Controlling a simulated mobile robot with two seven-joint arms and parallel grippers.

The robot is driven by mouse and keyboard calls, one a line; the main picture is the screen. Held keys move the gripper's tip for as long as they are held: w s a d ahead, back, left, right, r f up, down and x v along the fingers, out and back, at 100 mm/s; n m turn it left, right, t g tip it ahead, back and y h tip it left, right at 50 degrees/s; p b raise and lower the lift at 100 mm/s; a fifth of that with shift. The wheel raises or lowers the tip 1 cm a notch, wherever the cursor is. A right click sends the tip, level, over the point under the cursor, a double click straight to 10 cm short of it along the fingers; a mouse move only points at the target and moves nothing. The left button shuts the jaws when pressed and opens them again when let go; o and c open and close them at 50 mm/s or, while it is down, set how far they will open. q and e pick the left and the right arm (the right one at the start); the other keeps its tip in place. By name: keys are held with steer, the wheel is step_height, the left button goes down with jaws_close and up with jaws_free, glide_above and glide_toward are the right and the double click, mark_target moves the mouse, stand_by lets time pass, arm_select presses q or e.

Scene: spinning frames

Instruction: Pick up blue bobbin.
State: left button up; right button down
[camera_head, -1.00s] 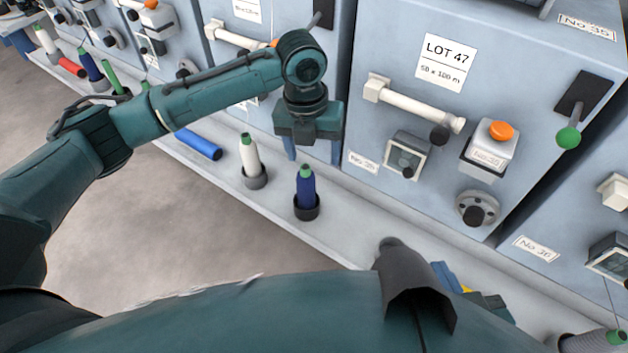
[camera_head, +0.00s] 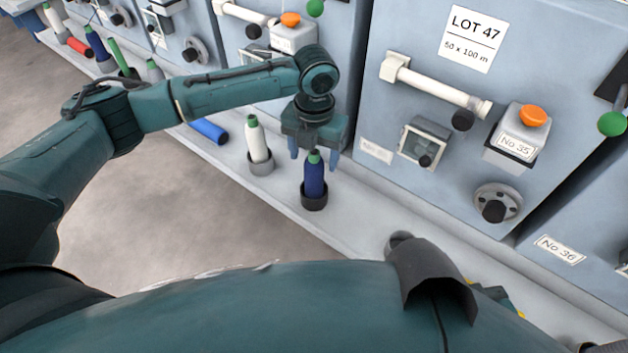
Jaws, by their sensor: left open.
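The blue bobbin (camera_head: 314,180) stands upright in a dark round holder (camera_head: 314,202) on the pale ledge. It has a green tip and dark blue thread. My left gripper (camera_head: 314,155) comes down from above, open, with its two blue fingers to either side of the bobbin's green top. I cannot tell whether the fingers touch it. A second blue bobbin (camera_head: 209,131) lies on its side farther left on the ledge. My right gripper does not show clearly; only a small part of what may be my right arm shows at the lower right.
A white bobbin (camera_head: 258,142) with a green tip stands in a holder just left of the blue one. Machine cabinets (camera_head: 470,150) with a handle bar (camera_head: 436,88) and knobs rise behind the ledge (camera_head: 355,225). The floor (camera_head: 150,220) in front is clear.

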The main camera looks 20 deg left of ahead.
mark_target(314, 164)
arm_select(q)
step_height(314, 164, down, 3)
steer(key=shift+f+b, duration=0.15)
steer(key=shift+b, duration=0.15)
steer(key=c, duration=1.4)
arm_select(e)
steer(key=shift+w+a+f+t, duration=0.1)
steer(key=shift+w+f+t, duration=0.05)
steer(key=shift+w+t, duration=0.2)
